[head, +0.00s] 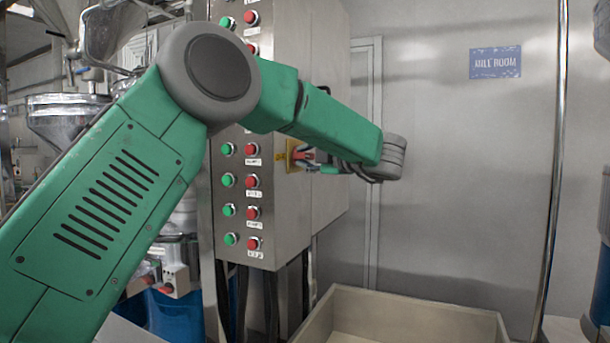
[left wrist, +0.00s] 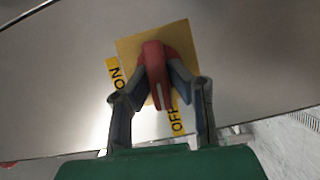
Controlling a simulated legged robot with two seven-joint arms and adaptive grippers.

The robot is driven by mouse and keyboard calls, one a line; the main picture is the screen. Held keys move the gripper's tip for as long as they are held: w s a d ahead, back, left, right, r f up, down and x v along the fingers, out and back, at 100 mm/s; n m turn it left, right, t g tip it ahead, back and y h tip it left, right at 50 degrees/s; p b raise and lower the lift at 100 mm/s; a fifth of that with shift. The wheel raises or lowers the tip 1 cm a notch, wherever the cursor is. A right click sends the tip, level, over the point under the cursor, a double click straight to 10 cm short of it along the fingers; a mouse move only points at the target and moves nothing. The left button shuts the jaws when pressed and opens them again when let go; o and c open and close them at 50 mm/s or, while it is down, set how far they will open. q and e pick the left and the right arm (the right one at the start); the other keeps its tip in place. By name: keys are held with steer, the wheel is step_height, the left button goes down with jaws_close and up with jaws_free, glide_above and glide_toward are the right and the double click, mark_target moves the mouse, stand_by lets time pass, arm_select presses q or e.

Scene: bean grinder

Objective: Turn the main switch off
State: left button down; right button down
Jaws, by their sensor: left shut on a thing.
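The main switch is a red handle (left wrist: 155,68) on a yellow plate (left wrist: 130,48), on the side face of a grey metal control cabinet (head: 285,215). In the left wrist view an ON label (left wrist: 117,76) is left of the handle and an OFF label (left wrist: 178,122) is below it to the right. My left gripper (left wrist: 158,85) is shut on the red handle, one finger on each side. In the head view my left gripper (head: 316,160) reaches the yellow plate (head: 293,156) from the right, and my arm hides part of the cabinet. My right gripper is not in view.
Green and red buttons (head: 253,181) line the cabinet's front face. An open beige bin (head: 420,300) stands on the floor at lower right. A metal pole (head: 556,160) rises at right. A MILL ROOM sign (head: 495,63) hangs on the back wall.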

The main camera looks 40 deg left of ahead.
arm_select(q)
steer(key=shift+d+f+n+b, duration=0.1)
steer(key=shift+f+n+b, duration=0.3)
steer(key=shift+b, duration=0.25)
steer(key=c, duration=1.5)
jaws_free()
steer(key=shift+c, duration=0.2)
steer(key=shift+d+r, duration=0.1)
steer(key=shift+d+r, duration=0.1)
steer(key=d, duration=1.2)
steer(key=shift+s, duration=0.45)
